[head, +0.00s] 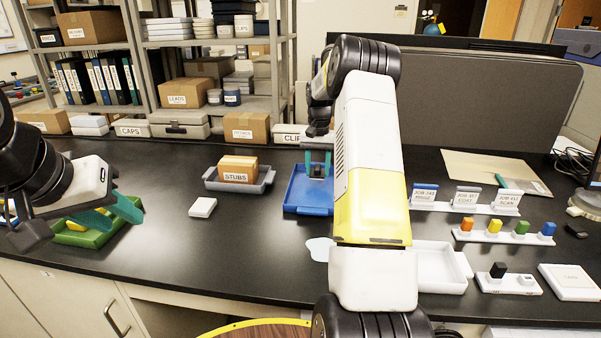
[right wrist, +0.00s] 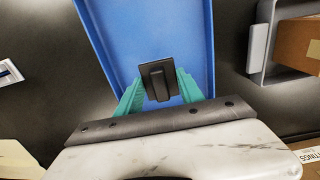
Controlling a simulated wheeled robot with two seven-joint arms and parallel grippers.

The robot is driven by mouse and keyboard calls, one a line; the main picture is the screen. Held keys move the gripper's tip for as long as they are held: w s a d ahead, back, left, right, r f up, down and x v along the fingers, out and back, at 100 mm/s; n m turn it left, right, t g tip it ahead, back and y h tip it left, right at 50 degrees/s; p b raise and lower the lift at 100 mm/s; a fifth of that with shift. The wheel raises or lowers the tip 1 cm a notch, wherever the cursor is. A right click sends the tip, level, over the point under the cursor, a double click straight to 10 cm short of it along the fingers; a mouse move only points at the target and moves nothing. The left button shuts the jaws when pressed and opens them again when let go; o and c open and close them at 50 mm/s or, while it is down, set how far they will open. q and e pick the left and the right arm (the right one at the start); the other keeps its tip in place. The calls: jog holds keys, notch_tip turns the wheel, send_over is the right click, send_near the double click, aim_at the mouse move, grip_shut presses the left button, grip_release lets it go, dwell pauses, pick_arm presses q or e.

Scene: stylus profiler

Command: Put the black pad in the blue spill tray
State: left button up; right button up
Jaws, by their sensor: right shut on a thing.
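The blue spill tray (head: 297,203) lies on the black bench in the middle of the head view, partly hidden by my right arm. It also fills the upper middle of the right wrist view (right wrist: 128,22). My right gripper (head: 318,164) is over the tray, pointing down. In the right wrist view its teal fingers (right wrist: 158,90) are shut on the black pad (right wrist: 157,76), a dark square with a raised grip. The tray's blue floor shows behind the pad; I cannot tell whether they touch. My left gripper (head: 108,207) is open and empty near the green tray (head: 88,238).
A grey tray (head: 210,184) with a STUBS box (head: 238,169) stands left of the blue tray, and a small white box (head: 203,207) lies nearby. A white tray (head: 440,262) and a clear puddle (head: 320,249) are nearer. Labelled holders (head: 465,204) stand right.

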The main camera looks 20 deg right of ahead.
aim_at(317, 177)
jog(key=shift+w+d+f, duration=0.15)
jog(key=shift+w+d, duration=0.05)
jog(key=shift+w, duration=0.25)
jog(key=shift+f, duration=1.65)
jog(key=shift+f, duration=0.1)
jog(key=o, duration=1.4)
jog(key=shift+o, duration=0.2)
